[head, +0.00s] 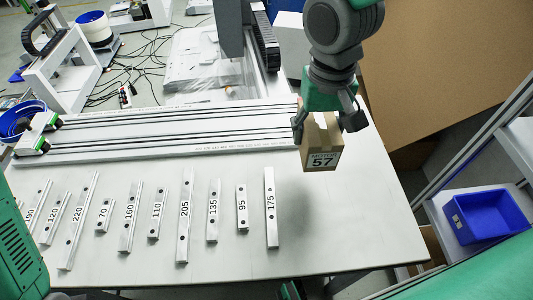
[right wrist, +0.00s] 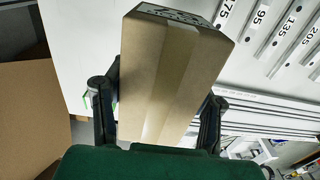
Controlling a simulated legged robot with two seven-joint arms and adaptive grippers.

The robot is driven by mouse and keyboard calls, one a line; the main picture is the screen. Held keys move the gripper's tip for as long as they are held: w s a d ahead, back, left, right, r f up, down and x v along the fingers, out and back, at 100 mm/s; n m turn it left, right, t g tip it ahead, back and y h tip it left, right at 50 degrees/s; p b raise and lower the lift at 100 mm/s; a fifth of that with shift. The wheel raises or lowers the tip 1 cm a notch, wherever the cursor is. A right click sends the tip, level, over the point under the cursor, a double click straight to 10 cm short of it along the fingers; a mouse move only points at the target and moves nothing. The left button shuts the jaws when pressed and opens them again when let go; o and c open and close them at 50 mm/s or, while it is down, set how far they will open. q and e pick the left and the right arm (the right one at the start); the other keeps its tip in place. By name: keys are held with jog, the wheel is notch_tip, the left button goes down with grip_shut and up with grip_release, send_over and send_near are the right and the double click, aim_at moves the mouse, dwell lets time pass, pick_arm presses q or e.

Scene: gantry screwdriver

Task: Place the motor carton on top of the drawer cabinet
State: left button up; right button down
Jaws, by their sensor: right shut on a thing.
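The motor carton (head: 322,158) is a small brown box with a white label reading "MOTOR 57". My right gripper (head: 327,118) is shut on the carton from above and holds it over the right part of the white table. In the right wrist view the carton (right wrist: 170,75) sits between the two dark fingers of the right gripper (right wrist: 158,110). No drawer cabinet can be clearly made out in either view.
The white table (head: 340,235) carries a row of numbered metal bars (head: 184,215) and a long aluminium rail (head: 180,130). A blue bin (head: 485,215) sits on a shelf at the right. A large brown panel (head: 440,60) stands behind at the right.

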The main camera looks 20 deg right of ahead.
aim_at(301, 154)
jog(key=f, duration=0.1)
jog(key=a+f+b, duration=0.1)
jog(key=f, duration=0.1)
jog(key=a+f+b, duration=0.1)
jog(key=f, duration=0.1)
jog(key=shift+a+f, duration=0.25)
jog(key=shift+w+d+f, duration=0.1)
jog(key=shift+d+f, duration=0.15)
jog(key=shift+d, duration=0.05)
jog(key=f, duration=0.1)
jog(key=d+f, duration=0.1)
jog(key=f+b, duration=0.1)
jog(key=f, duration=0.1)
jog(key=shift+d, duration=0.25)
jog(key=shift+a+r, duration=0.15)
jog(key=shift+a, duration=0.75)
jog(key=c, duration=1)
grip_release()
jog(key=o, duration=0.4)
jog(key=shift+d, duration=0.25)
jog(key=shift+c, duration=0.2)
pick_arm(q)
jog(key=shift+a+f, duration=0.2)
jog(key=shift+f, duration=0.65)
jog(key=shift+a+f, duration=0.15)
jog(key=shift+f, duration=0.7)
pick_arm(e)
jog(key=shift+d, duration=0.45)
